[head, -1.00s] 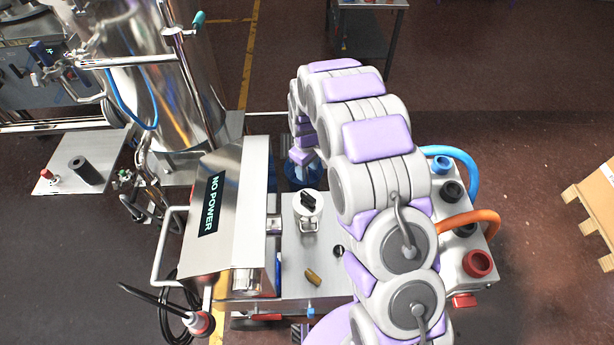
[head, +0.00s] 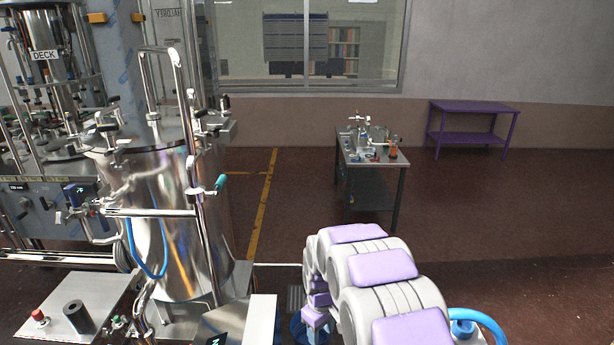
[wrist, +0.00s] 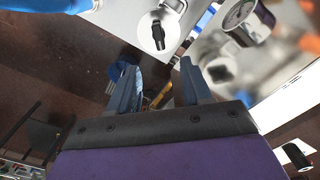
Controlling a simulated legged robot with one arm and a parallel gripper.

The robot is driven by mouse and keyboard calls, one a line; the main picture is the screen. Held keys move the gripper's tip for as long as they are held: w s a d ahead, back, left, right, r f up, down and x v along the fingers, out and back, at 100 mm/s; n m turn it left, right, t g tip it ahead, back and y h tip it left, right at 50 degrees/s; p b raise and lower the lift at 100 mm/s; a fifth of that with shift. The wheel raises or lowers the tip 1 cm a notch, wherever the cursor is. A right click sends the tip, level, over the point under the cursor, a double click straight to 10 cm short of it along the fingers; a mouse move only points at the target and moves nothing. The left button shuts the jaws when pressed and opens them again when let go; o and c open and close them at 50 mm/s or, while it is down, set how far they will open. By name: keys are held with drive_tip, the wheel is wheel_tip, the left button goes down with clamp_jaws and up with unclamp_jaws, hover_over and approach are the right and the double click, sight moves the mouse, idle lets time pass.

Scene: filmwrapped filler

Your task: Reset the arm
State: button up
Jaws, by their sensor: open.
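My arm (head: 385,268), grey with purple pads, rises at the lower right of the head view, folded so that its far end drops toward the floor. My gripper (wrist: 158,78) shows in the wrist view with its two blue-grey fingers spread apart and nothing between them. In the head view the gripper is mostly hidden behind the arm and cut off by the lower edge.
A steel tank (head: 165,225) with pipes stands at the left. A worktable (head: 368,160) with small equipment stands ahead, and a purple bench (head: 472,112) by the wall. In the wrist view a white round fitting with a black handle (wrist: 158,35) lies beyond the fingers.

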drive_tip(key=s+d+r+m+b, duration=0.2)
drive_tip(key=s+d+r, duration=0.3)
drive_tip(key=s, duration=0.4)
drive_tip(key=s+d+r+m+b, duration=0.1)
drive_tip(key=s+d+r+m, duration=0.1)
drive_tip(key=s+r, duration=0.6)
drive_tip(key=s+d+m+g+b, duration=0.1)
drive_tip(key=s+d+m+b, duration=0.1)
drive_tip(key=s, duration=1.9)
drive_tip(key=d+m, duration=0.1)
drive_tip(key=m, duration=0.1)
drive_tip(key=shift+m+g+b, duration=0.3)
drive_tip(key=shift+d, duration=0.1)
